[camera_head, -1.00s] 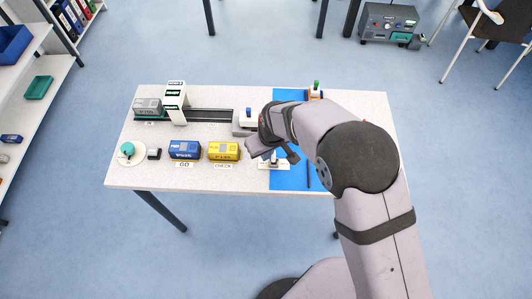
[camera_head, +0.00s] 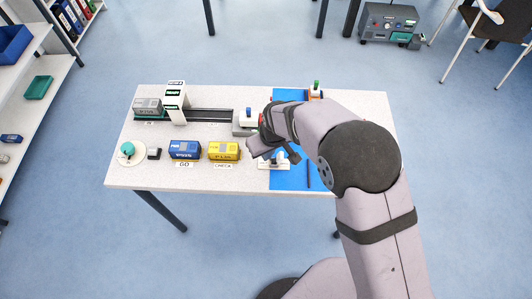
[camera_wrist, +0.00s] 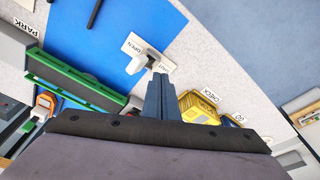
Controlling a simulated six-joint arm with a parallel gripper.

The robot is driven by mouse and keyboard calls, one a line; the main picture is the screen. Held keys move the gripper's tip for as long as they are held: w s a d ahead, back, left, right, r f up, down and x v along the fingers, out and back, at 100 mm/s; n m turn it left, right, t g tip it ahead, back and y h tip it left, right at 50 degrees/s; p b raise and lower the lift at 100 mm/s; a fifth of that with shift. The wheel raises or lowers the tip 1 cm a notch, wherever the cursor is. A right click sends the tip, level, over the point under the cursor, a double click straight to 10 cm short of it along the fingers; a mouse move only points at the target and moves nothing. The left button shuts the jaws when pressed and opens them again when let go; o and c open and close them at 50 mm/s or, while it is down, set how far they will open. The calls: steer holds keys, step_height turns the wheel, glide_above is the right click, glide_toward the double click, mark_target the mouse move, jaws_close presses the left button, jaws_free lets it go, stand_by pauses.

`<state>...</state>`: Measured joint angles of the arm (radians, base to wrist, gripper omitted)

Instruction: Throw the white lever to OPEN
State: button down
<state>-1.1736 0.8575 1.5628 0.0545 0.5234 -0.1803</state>
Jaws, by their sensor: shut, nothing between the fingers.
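The white lever (camera_wrist: 138,65) stands on a white plate (camera_wrist: 131,41) marked OPEN at one end and SHUT at the other, beside the blue mat. In the wrist view its handle appears to lean to the OPEN side; how far it is thrown I cannot tell. My gripper (camera_wrist: 156,76) is shut and empty, its fingertips close to the lever, near the SHUT end. Whether they touch it is unclear. In the head view the lever (camera_head: 280,157) shows just below my wrist, which partly covers that area.
A yellow block (camera_head: 223,151) and a blue block (camera_head: 185,150) stand left of the lever plate. Behind are a dark rail (camera_head: 212,115) with a white gantry (camera_head: 176,100) and a grey block (camera_head: 147,105). The blue mat (camera_head: 290,182) is bare at the front except for a dark bar.

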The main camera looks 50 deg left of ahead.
steer(key=a+p+v, duration=0.1)
steer(key=p+v, duration=0.3)
steer(key=v, duration=0.3)
steer(key=shift+w+a+p, duration=0.2)
steer(key=shift+a+p, duration=0.05)
steer(key=shift+p, duration=0.15)
steer(key=shift+r, duration=0.1)
stand_by(0.6)
steer(key=s+d+f+m+g+h, duration=0.1)
steer(key=s+d+f+h, duration=0.15)
steer(key=d, duration=0.65)
steer(key=s+d+f+m+g+h, duration=0.15)
steer(key=s+d, duration=0.25)
steer(key=d, duration=0.5)
steer(key=w+d+r+m, duration=0.3)
steer(key=d+r+m, duration=0.1)
steer(key=d, duration=0.6)
steer(key=w+d+r+m+t+y, duration=0.1)
steer(key=w+d+r+m, duration=0.2)
steer(key=d, duration=0.7)
steer(key=w+d+r+m+t, duration=0.1)
steer(key=w+d+r+m, duration=0.2)
steer(key=d, duration=0.7)
step_height(320, 180, up, 4)
steer(key=shift+d+r+m+y, duration=0.15)
steer(key=shift+d+m+y, duration=0.15)
steer(key=shift+m, duration=0.95)
